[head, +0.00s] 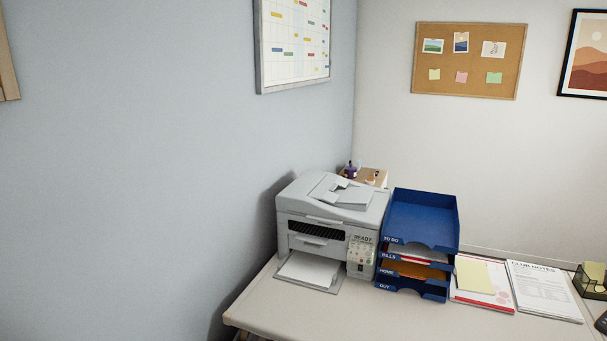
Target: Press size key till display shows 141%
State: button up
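A grey printer (330,215) stands on the desk at the back left corner, near the wall. Its control panel (361,257) is on the front right side, with a small display (363,239) on top that seems to read READY. Small keys sit below the display, but they are too small to tell which one is the size key. No 141% shows on the display. A sheet of white paper (308,269) lies in the printer's front output tray. My gripper is not in view.
A stack of blue letter trays (422,215) stands close against the printer's right side. Papers (545,290) and a dark desk organizer (590,283) lie further right. The desk's front left part (290,318) is clear. A wall is close on the left.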

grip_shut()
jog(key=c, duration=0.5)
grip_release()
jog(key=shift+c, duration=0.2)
